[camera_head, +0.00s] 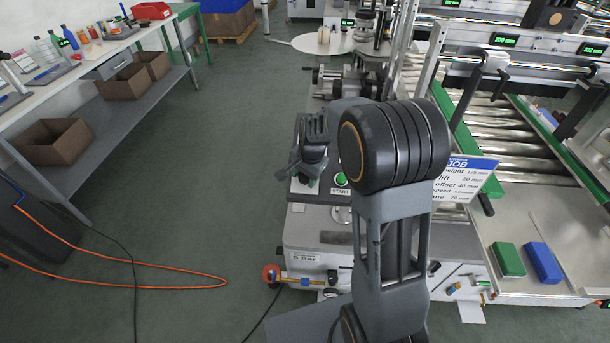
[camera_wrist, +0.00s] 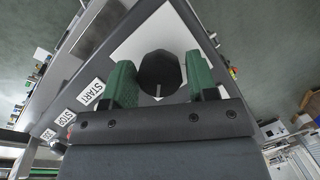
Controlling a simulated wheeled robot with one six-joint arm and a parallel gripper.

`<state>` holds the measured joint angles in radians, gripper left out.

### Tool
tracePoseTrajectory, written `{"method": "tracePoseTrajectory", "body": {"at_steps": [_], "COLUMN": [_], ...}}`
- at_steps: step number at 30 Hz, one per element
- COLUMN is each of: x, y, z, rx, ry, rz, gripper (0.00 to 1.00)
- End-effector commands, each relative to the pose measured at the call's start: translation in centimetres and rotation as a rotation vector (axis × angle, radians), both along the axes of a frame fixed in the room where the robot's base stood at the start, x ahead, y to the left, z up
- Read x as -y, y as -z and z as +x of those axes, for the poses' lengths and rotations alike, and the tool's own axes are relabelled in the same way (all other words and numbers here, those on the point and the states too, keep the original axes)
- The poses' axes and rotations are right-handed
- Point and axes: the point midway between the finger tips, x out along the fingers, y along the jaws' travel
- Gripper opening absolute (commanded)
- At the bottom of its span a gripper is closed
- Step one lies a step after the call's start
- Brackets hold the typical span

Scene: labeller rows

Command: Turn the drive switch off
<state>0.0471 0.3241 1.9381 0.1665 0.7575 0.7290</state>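The drive switch appears to be the black rotary knob (camera_wrist: 160,73) with a short white pointer line, on a white plate in the wrist view. My gripper (camera_wrist: 160,82) is open, with one green finger pad on each side of the knob. Gaps show between the pads and the knob, so it is not clamped. How deep the fingers reach around it I cannot tell. In the head view my gripper (camera_head: 308,165) is over the left part of the machine's control panel, and the knob is hidden there.
A green START button (camera_head: 341,180) is right of my gripper. START (camera_wrist: 90,92) and STOP (camera_wrist: 66,117) labels lie left of the knob. A job card (camera_head: 465,175), green block (camera_head: 508,259) and blue block (camera_head: 543,262) are right of my arm. An orange hose (camera_head: 150,288) crosses the floor.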

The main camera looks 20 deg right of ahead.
Motion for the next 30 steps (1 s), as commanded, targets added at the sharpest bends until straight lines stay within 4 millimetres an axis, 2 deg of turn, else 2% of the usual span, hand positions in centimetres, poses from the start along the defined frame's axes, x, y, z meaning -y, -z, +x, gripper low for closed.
{"method": "tracePoseTrajectory", "body": {"at_steps": [1, 10, 20, 30], "x": [0.00, 0.00, -0.01, -0.11], "y": [-0.01, -0.03, -0.09, -0.13], "z": [0.00, 0.01, 0.06, 0.12], "rx": [0.000, 0.000, -0.007, -0.043], "ry": [0.000, 0.000, -0.062, -0.322], "rz": [0.000, 0.000, -0.021, -0.108], "gripper": [0.48, 0.19, 0.20, 0.20]}}
